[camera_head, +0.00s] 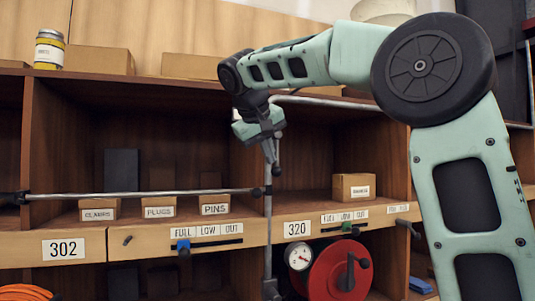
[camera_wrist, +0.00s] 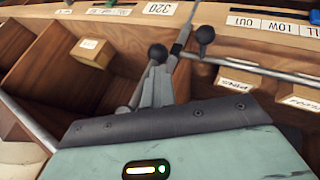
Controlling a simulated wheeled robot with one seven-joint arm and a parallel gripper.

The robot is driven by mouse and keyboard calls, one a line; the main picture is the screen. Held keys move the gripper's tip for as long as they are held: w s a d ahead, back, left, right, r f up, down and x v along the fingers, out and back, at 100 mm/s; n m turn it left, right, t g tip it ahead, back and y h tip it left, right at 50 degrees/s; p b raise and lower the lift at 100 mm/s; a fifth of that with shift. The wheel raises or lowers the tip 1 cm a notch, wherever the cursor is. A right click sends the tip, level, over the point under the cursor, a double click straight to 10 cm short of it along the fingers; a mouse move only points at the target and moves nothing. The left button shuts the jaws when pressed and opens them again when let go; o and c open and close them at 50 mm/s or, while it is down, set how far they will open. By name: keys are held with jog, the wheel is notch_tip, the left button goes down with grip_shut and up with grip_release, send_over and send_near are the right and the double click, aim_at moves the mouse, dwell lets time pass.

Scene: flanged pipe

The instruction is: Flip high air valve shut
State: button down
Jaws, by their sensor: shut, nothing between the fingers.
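My gripper (camera_head: 270,150) points down at the upper end of a thin grey upright pipe (camera_head: 268,225) in front of the shelf. Its fingers (camera_wrist: 152,92) are together and empty in the wrist view. A dark ball knob (camera_head: 276,170) is just below the fingertips, and another dark knob (camera_head: 257,192) is at the end of a long horizontal rod (camera_head: 150,193). The wrist view shows two dark ball knobs, one (camera_wrist: 158,52) at the fingertips and one (camera_wrist: 205,34) to their right. I cannot tell whether the fingers touch a knob, or which part is the high air valve.
A wooden shelf (camera_head: 75,246) with labelled boxes (camera_head: 354,187) and slots marked FULL, LOW, OUT stands behind. A round gauge (camera_head: 299,256) and a red reel (camera_head: 335,272) are below, right of the pipe. The horizontal rod crosses the left compartments.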

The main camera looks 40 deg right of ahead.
jog(key=shift+d+f, duration=0.15)
jog(key=s+d+r+n+t+h+b, duration=0.1)
jog(key=d+n+h+b, duration=0.5)
jog(key=h+b, duration=0.8)
jog(key=shift+s+d+r+b, duration=0.3)
jog(key=shift+s+r+b, duration=0.2)
jog(key=shift+b, duration=1.55)
jog(key=shift+r, duration=0.1)
jog(key=b+v, duration=0.4)
jog(key=v, duration=1.3)
jog(key=shift+a+f+b, duration=0.25)
jog(key=shift+b, duration=0.15)
jog(key=shift+d, duration=0.1)
